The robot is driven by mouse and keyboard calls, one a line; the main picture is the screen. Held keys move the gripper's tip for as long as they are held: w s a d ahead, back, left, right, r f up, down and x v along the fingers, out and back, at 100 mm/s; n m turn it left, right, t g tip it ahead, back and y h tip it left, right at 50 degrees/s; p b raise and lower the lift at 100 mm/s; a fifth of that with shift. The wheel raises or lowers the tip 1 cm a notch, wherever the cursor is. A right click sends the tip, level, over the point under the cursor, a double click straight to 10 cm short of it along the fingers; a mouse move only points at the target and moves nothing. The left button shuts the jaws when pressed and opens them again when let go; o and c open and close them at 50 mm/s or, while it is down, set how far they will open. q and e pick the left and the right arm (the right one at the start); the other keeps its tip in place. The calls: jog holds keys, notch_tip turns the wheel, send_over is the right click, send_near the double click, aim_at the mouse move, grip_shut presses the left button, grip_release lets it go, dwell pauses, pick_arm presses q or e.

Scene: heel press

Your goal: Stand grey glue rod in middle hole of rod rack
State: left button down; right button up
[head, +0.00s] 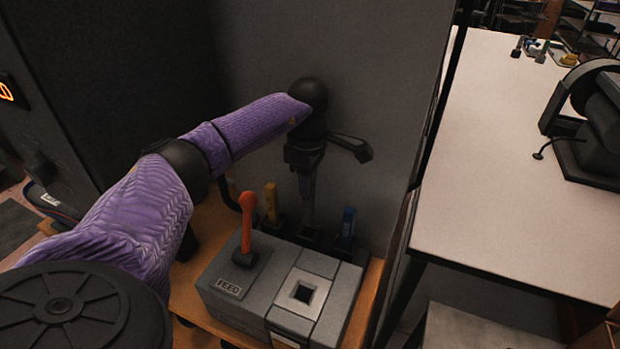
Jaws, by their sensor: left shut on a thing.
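My left gripper (306,178) points down behind the grey machine, shut on the grey glue rod (308,212). The rod is upright, between a yellow rod (271,203) on the left and a blue rod (347,224) on the right. Its lower end meets the dark middle holder of the rod rack (309,238); I cannot tell how deep it sits in the hole. The machine hides part of the rack. My right gripper is not in view.
The grey machine (228,291) with an orange-red lever (248,222) and a square opening stands in front of the rack on a wooden bench (190,280). A grey wall panel (370,80) rises close behind. A white table (480,150) is at the right.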

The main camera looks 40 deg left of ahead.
aim_at(308, 202)
pick_arm(q)
notch_tip(308, 202, down, 3)
jog(key=shift+f+b, duration=0.1)
jog(key=shift+b, duration=1)
jog(key=shift+f+b, duration=0.75)
jog(key=shift+f, duration=0.6)
jog(key=shift+c, duration=2)
grip_release()
notch_tip(308, 202, up, 10)
jog(key=shift+r+p, duration=0.1)
jog(key=shift+p, duration=0.55)
